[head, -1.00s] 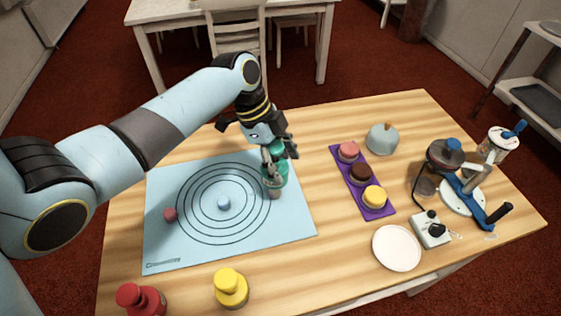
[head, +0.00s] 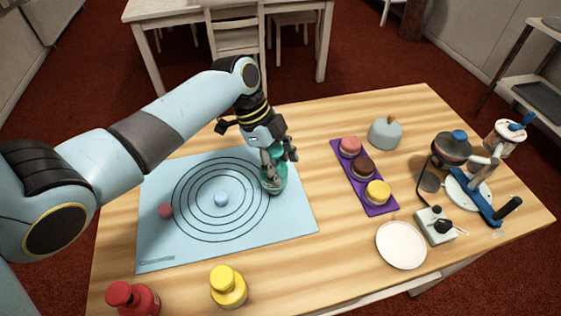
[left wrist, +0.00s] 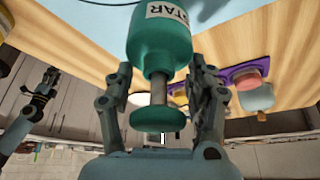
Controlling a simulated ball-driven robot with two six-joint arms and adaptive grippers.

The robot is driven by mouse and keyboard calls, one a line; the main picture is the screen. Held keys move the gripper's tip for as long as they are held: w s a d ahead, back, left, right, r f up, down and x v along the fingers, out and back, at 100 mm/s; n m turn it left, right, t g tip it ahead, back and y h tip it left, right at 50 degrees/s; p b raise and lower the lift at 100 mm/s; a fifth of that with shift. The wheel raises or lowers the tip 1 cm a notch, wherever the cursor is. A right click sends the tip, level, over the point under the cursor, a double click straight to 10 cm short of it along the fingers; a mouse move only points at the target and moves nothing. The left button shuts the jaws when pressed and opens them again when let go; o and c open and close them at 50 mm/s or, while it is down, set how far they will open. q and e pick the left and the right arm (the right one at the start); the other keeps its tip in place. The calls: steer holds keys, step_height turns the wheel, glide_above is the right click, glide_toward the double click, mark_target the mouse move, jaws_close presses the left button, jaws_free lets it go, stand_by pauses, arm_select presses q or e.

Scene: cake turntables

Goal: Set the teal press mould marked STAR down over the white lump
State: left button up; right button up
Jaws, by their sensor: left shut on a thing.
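The teal press mould (head: 275,180) is over the right part of the blue mat (head: 294,222). In the left wrist view the mould (left wrist: 158,40) shows its label, partly readable as STAR, with its shaft and round knob between my fingers. My left gripper (head: 279,158) is shut on it. I cannot tell whether its base touches the mat. The white lump (head: 221,199) lies at the centre of the mat's rings, left of the mould and apart from it. What looks like my right gripper (left wrist: 50,74) is at the far left of the left wrist view, its opening unclear.
A reddish lump (head: 165,211) lies on the mat's left part. Red (head: 133,299) and yellow (head: 228,287) moulds stand at the front. On the right are a purple tray (head: 381,209) of cakes, a white plate (head: 401,245), a pot (head: 385,133) and a blue-armed device (head: 476,199).

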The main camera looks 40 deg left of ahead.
mark_target(281, 175)
steer(key=shift+d, duration=0.25)
arm_select(q)
steer(key=shift+f, duration=0.1)
steer(key=shift+f+b, duration=0.25)
steer(key=shift+b, duration=0.1)
steer(key=shift+f+b, duration=0.5)
steer(key=shift+f, duration=0.25)
steer(key=shift+f+b, duration=0.55)
steer(key=shift+f, duration=0.2)
steer(key=o, duration=1.3)
steer(key=shift+o, duration=0.2)
arm_select(e)
step_height(281, 175, down, 3)
steer(key=shift+s+a+r, duration=0.1)
steer(key=shift+r, duration=0.1)
arm_select(q)
steer(key=shift+o, duration=0.4)
steer(key=shift+o, duration=1.3)
